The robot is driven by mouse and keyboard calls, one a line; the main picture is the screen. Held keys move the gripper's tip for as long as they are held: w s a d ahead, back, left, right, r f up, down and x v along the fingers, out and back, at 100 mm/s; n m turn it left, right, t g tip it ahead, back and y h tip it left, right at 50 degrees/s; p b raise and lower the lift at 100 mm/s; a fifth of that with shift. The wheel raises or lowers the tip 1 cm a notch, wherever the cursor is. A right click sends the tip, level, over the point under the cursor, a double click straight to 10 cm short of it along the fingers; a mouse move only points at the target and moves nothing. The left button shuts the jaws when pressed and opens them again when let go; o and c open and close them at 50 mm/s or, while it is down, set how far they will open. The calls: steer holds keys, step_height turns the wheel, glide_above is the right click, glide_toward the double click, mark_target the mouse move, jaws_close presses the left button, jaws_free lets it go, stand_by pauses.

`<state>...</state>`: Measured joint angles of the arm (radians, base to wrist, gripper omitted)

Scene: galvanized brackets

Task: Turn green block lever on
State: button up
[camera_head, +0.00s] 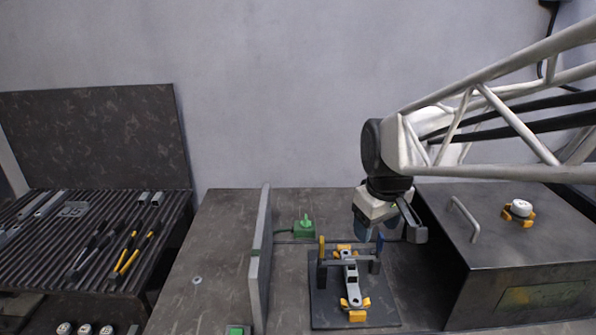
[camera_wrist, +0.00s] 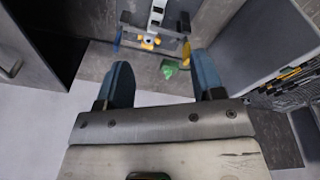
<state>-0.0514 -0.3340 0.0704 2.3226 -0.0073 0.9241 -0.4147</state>
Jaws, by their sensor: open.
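The green block (camera_head: 304,228) sits on the table behind the fixture plate, just right of the upright grey panel. A small knob-like part stands on its top; the lever's position is too small to tell. The green block also shows in the wrist view (camera_wrist: 169,69), beyond and between my fingertips. My gripper (camera_head: 386,232) is open and empty, above the table at the back right of the fixture, to the right of the green block and apart from it. Its two blue fingers frame a clear gap in the wrist view (camera_wrist: 163,64).
A fixture plate (camera_head: 325,312) holds a grey bracket (camera_head: 351,275) with yellow clamps and blue and yellow posts. The upright panel (camera_head: 261,270) stands left of it. A dark metal box (camera_head: 520,260) with a handle stands at right. A ribbed tool bench (camera_head: 75,250) is at left.

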steer(key=w+a+f+n, duration=0.2)
steer(key=w+n, duration=0.1)
steer(key=w, duration=0.5)
steer(key=w+a+f+n, duration=0.2)
steer(key=w+a+n, duration=0.1)
steer(key=w, duration=0.6)
steer(key=n+g, duration=0.2)
steer(key=n, duration=0.4)
glide_above(306, 217)
steer(key=f, duration=1)
steer(key=shift+s+d+f, duration=0.2)
steer(key=shift+s+f, duration=0.05)
steer(key=shift+f, duration=0.15)
steer(key=shift+w+a+f, duration=0.2)
steer(key=shift+w+f, duration=0.1)
steer(key=shift+w, duration=0.05)
steer(key=shift+f, duration=3.9)
steer(key=c, duration=0.9)
steer(key=shift+c, duration=0.2)
